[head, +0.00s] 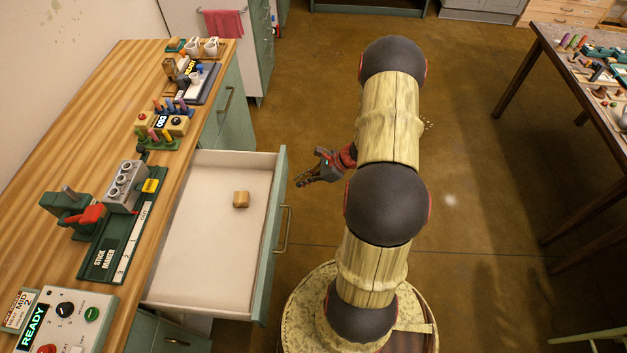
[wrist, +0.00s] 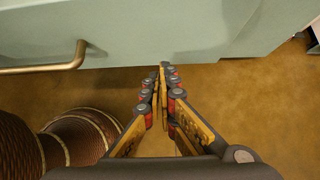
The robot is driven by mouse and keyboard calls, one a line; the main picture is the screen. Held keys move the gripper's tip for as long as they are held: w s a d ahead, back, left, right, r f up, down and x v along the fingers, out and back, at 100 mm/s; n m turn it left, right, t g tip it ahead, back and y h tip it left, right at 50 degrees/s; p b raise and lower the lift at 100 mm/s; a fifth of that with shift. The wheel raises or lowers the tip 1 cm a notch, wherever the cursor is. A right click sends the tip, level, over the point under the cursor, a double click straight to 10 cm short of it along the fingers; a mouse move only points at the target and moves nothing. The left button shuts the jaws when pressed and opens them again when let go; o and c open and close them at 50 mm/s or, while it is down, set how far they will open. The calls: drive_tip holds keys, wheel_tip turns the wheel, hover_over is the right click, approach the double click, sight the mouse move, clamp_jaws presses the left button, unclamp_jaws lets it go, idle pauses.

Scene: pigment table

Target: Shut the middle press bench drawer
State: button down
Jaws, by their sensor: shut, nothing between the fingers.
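The drawer (head: 210,262) of the green bench stands pulled out in the head view, with a pale inside, a green front and a metal handle (head: 283,229).
The wooden benchtop (head: 100,110) carries a stick maker (head: 105,235), a control box with a READY display (head: 70,315) and other small devices. A dark table (head: 590,90) with small items stands at the right. Open brown floor lies between.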

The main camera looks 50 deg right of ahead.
drive_tip(key=shift+w+a+r, duration=0.1)
drive_tip(key=shift+w+a, duration=0.7)
drive_tip(key=shift+w, duration=0.2)
drive_tip(key=shift+w+a, duration=0.1)
drive_tip(key=w+a+b, duration=0.1)
drive_tip(key=w+a, duration=0.5)
drive_tip(key=w, duration=0.2)
drive_tip(key=w+a+b, duration=0.1)
drive_tip(key=w+a, duration=0.6)
drive_tip(key=w, duration=0.2)
drive_tip(key=w+a+b, duration=0.1)
drive_tip(key=w+a, duration=0.6)
drive_tip(key=w, duration=0.1)
drive_tip(key=shift+w, duration=0.25)
drive_tip(key=shift+w+a, duration=0.25)
drive_tip(key=shift+w, duration=0.2)
drive_tip(key=shift+r, duration=0.1)
